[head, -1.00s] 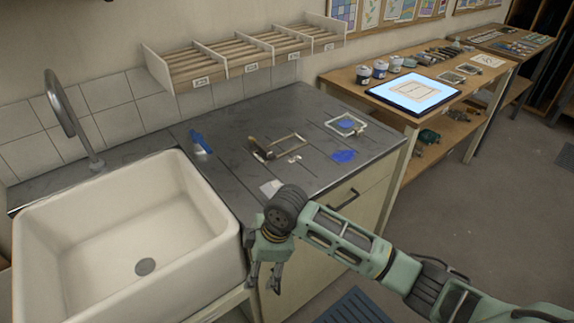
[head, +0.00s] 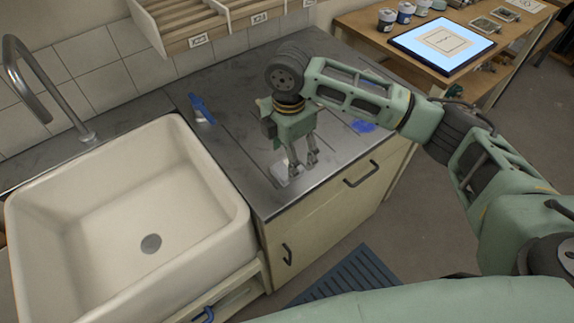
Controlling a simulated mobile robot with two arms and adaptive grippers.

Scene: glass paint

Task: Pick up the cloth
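A small whitish piece that looks like the cloth (head: 280,172) lies near the front edge of the grey counter (head: 240,150). My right gripper (head: 302,164) points down over it, its two fingers parted. The fingers and wrist hide part of the white piece. I cannot tell whether the fingertips touch it. Nothing shows between them. My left gripper is not in view.
A white sink (head: 150,243) stands left of the counter. A blue-handled tool (head: 201,108) lies at the counter's back left, and a blue patch (head: 363,126) at its right. A glowing light panel (head: 444,43) is on the wooden bench (head: 385,55).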

